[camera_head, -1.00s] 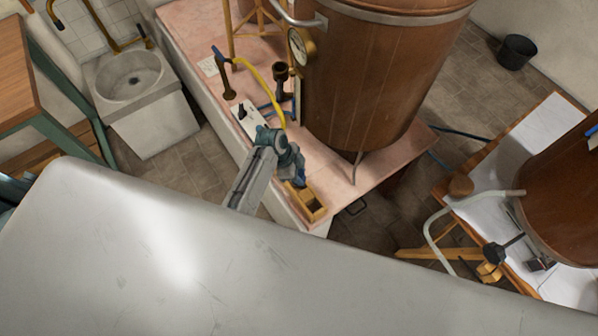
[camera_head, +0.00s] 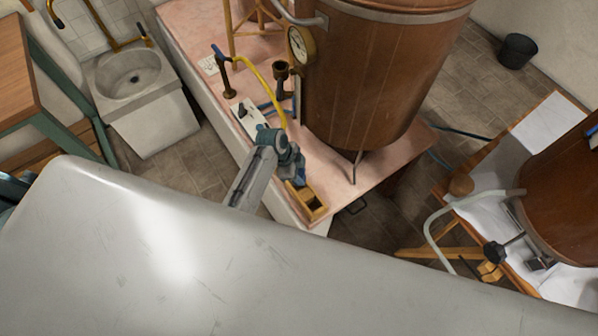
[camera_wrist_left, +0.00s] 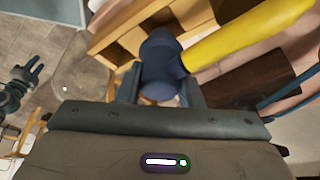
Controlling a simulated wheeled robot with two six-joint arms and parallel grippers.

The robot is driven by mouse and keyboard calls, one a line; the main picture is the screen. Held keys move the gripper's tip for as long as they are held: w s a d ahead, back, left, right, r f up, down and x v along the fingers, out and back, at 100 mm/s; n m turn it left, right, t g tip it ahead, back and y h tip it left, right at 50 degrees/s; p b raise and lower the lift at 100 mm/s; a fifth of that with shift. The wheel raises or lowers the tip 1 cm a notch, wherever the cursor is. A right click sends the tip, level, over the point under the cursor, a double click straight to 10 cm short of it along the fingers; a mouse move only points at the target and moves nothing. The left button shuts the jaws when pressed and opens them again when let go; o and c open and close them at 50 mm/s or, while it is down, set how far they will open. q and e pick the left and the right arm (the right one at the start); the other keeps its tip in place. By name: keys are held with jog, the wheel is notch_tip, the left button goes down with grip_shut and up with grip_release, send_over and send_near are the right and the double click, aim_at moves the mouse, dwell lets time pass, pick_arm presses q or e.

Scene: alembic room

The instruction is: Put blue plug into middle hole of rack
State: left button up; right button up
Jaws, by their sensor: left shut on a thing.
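My left gripper (camera_head: 298,180) is shut on the blue plug (camera_wrist_left: 160,62), which sits between its two fingers in the left wrist view. A yellow hose (camera_wrist_left: 250,34) runs up and right from the plug. The wooden rack (camera_head: 316,209) lies at the near corner of the pink counter, right beside the gripper. In the left wrist view the rack (camera_wrist_left: 113,53) shows behind the plug, with open compartments. The plug and fingers hide part of it, so I cannot tell whether the plug's tip touches a hole. A small dark two-pronged shape at that view's left edge may be my right gripper (camera_wrist_left: 22,84).
The pink counter (camera_head: 375,172) carries a large copper vessel (camera_head: 365,85) close behind the gripper. The yellow hose rises to a brass pipe (camera_head: 227,78) further back. A side table with another copper vessel (camera_head: 565,200) stands at the right. Tiled floor lies between.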

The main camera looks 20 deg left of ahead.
pick_arm(q)
jog(key=shift+f, duration=0.35)
jog(key=shift+f+b, duration=0.35)
jog(key=shift+b, duration=0.05)
dwell(0.4)
dwell(0.5)
jog(key=shift+f+b, duration=0.35)
jog(key=shift+f, duration=0.35)
dwell(0.5)
jog(key=shift+f, duration=0.4)
dwell(0.8)
jog(key=shift+f, duration=0.3)
dwell(1.3)
jog(key=o, duration=1.2)
jog(key=shift+c, duration=0.2)
